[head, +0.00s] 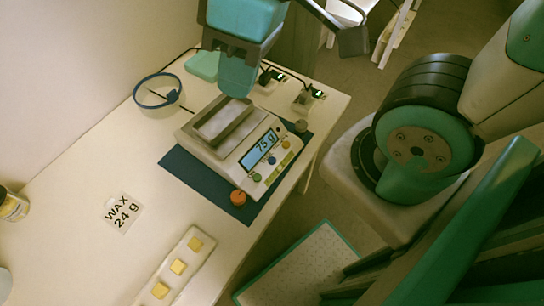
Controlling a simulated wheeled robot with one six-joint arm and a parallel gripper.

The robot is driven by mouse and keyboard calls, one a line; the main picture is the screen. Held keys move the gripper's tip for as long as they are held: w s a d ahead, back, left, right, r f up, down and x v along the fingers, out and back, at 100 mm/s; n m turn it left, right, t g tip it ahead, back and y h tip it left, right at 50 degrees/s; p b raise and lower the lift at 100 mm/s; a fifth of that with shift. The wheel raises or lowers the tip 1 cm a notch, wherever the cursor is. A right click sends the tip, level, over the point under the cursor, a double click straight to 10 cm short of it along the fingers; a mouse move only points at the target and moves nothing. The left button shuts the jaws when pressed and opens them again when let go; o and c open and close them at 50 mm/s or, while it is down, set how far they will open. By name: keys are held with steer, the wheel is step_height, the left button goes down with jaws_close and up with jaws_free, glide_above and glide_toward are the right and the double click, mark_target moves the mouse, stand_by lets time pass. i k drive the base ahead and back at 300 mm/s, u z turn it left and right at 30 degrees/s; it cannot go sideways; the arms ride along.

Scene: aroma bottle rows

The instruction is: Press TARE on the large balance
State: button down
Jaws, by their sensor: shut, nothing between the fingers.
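The large balance (222,152) stands on a dark blue mat (186,172) on the table. Its lit display (258,149) appears to read 75 g, though a decimal point may be too small to see. Small coloured buttons, including a blue one (272,160) and a green one (256,177), sit on the panel beside the display. The button labels are too small to read, so I cannot tell which is TARE. My gripper (237,90) is shut and empty, above the far end of the balance and away from the buttons. It hides part of the balance's back edge.
An orange knob (238,198) and a grey-brown knob (301,126) stand by the balance's corners. A white tray (193,233) holds three yellow blocks. A "WAX 24 g" card (123,212), a blue ring (140,101) and a teal box (202,65) lie on the table.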

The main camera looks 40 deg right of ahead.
mark_target(272, 161)
steer(key=z, duration=2.35)
steer(key=k, duration=1.35)
steer(key=u, duration=1.15)
